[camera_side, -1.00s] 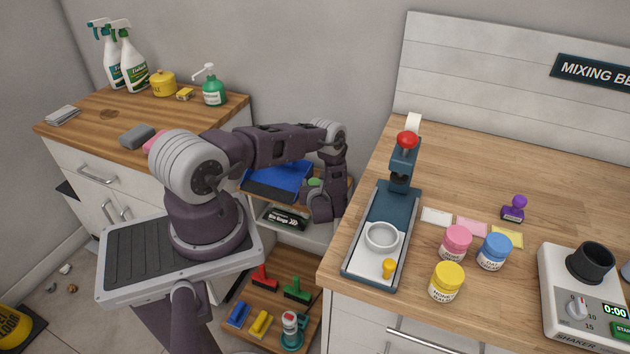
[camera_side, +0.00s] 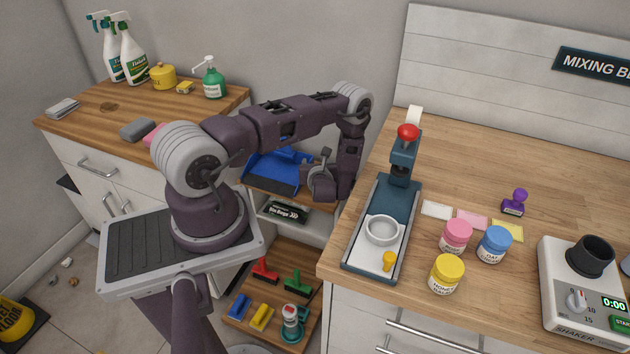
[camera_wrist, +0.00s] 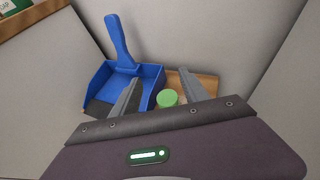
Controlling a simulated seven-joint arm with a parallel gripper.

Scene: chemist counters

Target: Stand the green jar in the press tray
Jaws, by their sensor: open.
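The green jar shows as a green round lid (camera_wrist: 167,97) in the wrist view, on the wooden shelf beside the blue dustpan. In the side view my arm hides it. My gripper (camera_wrist: 160,76) is open, with one finger on each side of the lid in the picture; I cannot tell how far above the jar it is. In the side view my gripper (camera_side: 322,158) is over the shelf between the counters. The press (camera_side: 401,170) is teal with a red knob.
The blue dustpan (camera_side: 275,172) lies close to my gripper on the shelf. Pink (camera_side: 456,237), blue (camera_side: 494,245) and yellow (camera_side: 446,274) jars stand right of the press. A shaker (camera_side: 575,300) is at far right.

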